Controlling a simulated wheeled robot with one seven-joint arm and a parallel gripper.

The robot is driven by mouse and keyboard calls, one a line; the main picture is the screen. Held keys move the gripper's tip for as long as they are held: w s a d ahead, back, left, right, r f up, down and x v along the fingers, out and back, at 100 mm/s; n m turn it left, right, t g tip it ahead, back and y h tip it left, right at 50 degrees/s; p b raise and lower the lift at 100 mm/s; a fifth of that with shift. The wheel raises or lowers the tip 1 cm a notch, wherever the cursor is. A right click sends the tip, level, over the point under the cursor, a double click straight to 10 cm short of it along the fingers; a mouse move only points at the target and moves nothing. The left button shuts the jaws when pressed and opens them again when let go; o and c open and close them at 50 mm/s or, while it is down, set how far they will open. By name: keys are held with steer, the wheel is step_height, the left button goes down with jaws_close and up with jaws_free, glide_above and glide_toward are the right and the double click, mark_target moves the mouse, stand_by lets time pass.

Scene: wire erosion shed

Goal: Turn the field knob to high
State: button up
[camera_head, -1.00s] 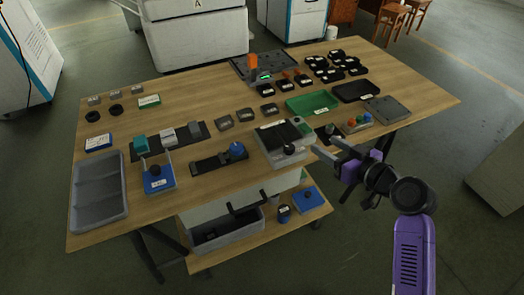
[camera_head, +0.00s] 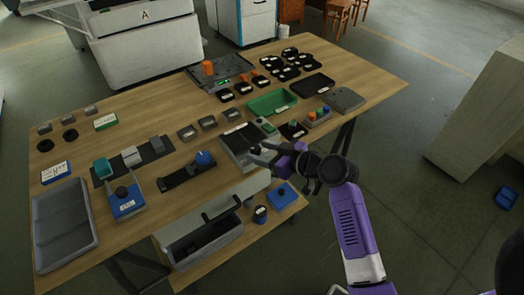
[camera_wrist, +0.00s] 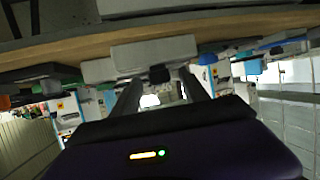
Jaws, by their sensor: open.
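A grey box with a dark top plate (camera_head: 238,138) stands at the front edge of the table. In the wrist view the same grey box (camera_wrist: 150,57) has a small dark knob (camera_wrist: 158,74) on it; I cannot read its setting. My gripper (camera_head: 262,155) is at the front right of the box, and in the head view it hides the knob. In the wrist view my two fingers (camera_wrist: 160,88) are apart, with the knob showing beyond and between their tips. Contact with the knob is not visible.
A green tray (camera_head: 272,102) and a box with coloured buttons (camera_head: 317,116) lie behind. An open grey drawer (camera_head: 205,243) juts out below.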

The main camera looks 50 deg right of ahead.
jaws_close()
